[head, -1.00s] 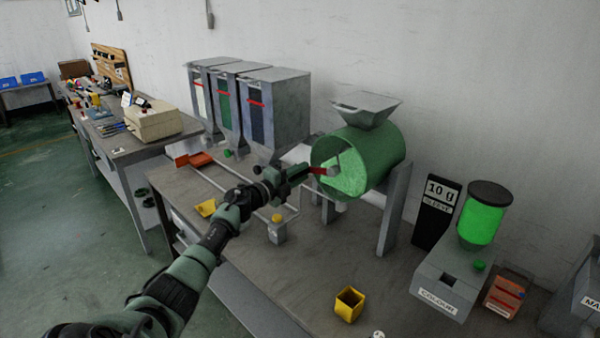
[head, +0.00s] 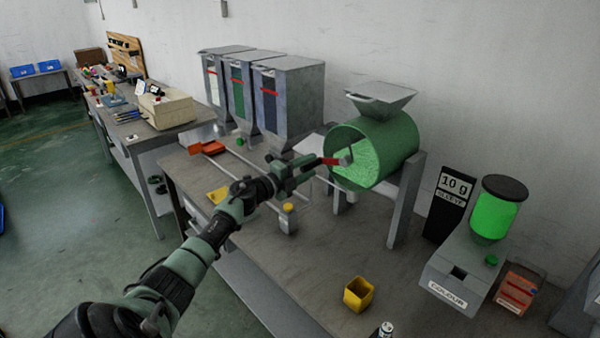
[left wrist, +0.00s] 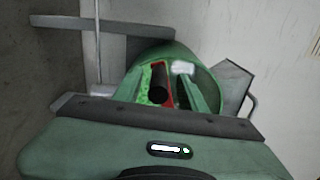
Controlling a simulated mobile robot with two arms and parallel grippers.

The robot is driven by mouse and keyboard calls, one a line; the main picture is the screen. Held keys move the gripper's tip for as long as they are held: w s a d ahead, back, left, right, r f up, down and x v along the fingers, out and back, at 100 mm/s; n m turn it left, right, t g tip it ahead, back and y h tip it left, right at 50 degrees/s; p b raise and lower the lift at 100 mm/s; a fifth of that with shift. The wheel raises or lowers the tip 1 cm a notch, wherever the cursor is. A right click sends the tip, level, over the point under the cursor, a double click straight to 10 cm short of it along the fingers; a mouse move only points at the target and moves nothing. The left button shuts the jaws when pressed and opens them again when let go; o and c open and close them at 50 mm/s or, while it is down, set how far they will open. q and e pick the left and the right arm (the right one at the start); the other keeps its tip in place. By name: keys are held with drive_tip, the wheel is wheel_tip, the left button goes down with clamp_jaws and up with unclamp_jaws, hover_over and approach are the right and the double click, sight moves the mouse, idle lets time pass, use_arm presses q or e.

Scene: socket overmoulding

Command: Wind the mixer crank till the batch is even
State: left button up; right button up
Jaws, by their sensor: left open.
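The mixer is a green drum (head: 395,145) lying on its side on grey legs, with bright green granules (head: 355,172) showing in its open end. Its crank has a red arm (head: 330,161) at that open end. My left gripper (head: 312,165) is at the crank, in front of the drum opening. In the left wrist view the drum (left wrist: 195,58) is just ahead, and the red crank with a dark round grip (left wrist: 158,94) shows between my two open green fingers. Contact with the grip cannot be told. My right gripper is out of view.
Three grey hoppers (head: 290,100) stand behind and left of the mixer. A yellow cup (head: 358,294) sits on the bench front. A colour dispenser (head: 460,275) and a black 10 g sign (head: 448,205) stand to the right. Bare bench (head: 330,255) lies before the mixer.

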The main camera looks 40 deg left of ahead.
sight(300, 171)
use_arm(q)
drive_tip(key=shift+s+a+b, duration=0.15)
drive_tip(key=shift+s+b, duration=0.25)
drive_tip(key=shift+s, duration=2.3)
drive_tip(key=shift+f, duration=0.1)
